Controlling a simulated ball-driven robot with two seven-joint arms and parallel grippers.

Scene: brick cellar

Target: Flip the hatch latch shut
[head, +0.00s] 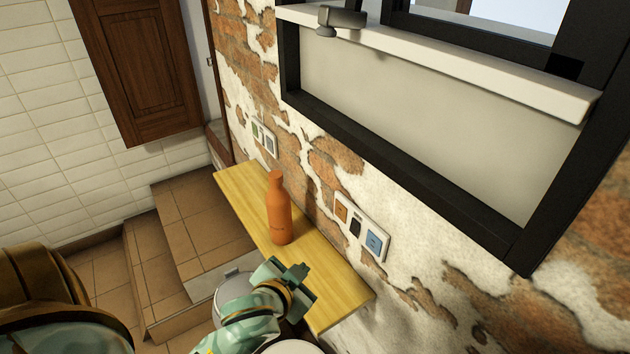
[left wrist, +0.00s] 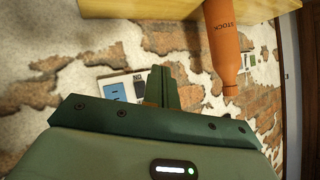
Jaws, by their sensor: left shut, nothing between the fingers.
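A grey metal fitting (head: 341,18), which looks like the latch, sits on the white ledge of a black-framed wall hatch (head: 400,120) at the top of the head view. A dark block (head: 566,67) shows at the ledge's right end; I cannot tell its function. My left gripper (head: 298,272) is shut and empty, over the wooden shelf's near part, well below the hatch. In the left wrist view its closed fingers (left wrist: 162,86) point at the wall near a socket panel. The latch and hatch are not in the left wrist view. My right gripper is not in view.
An orange bottle (head: 278,208) stands upright on the yellow wooden shelf (head: 340,290), just beyond my left gripper. A socket panel (head: 362,227) and a smaller panel (head: 264,138) are on the wall. Tiled steps (head: 195,225) lie left of the shelf.

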